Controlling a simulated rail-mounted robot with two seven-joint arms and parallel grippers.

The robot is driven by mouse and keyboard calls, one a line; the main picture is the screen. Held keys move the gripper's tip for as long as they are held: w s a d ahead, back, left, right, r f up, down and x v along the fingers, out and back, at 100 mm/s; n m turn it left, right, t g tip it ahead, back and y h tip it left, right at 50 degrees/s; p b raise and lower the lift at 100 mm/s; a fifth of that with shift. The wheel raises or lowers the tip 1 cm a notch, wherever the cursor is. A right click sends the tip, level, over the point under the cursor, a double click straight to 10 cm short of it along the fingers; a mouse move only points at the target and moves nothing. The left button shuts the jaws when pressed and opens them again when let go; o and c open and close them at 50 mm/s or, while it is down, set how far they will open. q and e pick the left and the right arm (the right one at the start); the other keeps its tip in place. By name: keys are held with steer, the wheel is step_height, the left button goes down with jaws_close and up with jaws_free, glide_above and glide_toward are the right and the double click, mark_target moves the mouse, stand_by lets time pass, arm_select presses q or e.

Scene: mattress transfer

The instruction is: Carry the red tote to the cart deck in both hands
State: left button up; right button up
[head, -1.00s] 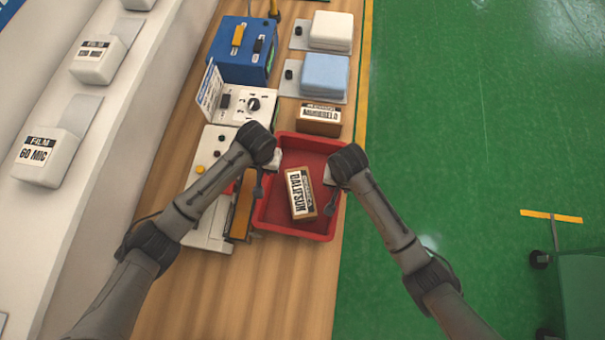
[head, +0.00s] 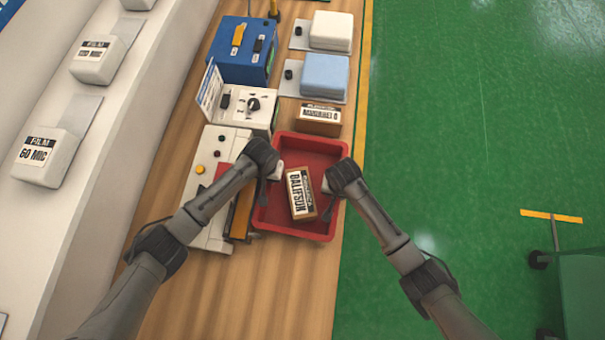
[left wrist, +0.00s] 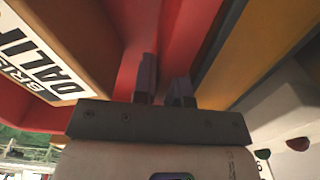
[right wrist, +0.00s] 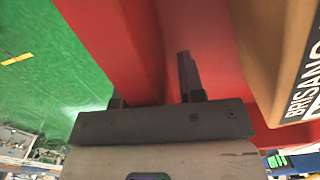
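The red tote (head: 322,228) stands on the wooden bench near its right edge, with a brown labelled box (head: 301,193) tilted inside. My left gripper (head: 263,193) is at the tote's left wall; in the left wrist view its fingers (left wrist: 165,90) are close together with the red wall between them, so it looks shut on it. My right gripper (head: 331,205) is at the right wall; in the right wrist view its fingers (right wrist: 155,88) are apart, one either side of the rim, with a visible gap. A green cart (head: 585,285) is partly in view at the lower right; its deck is not clearly visible.
White machine (head: 207,185) and an orange-brown piece (head: 241,215) stand close left of the tote. Another brown box (head: 319,118) is just behind it. A blue case (head: 240,58) and folded stacks (head: 324,74) lie farther back.

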steer(key=shift+c, duration=0.5)
jaws_close()
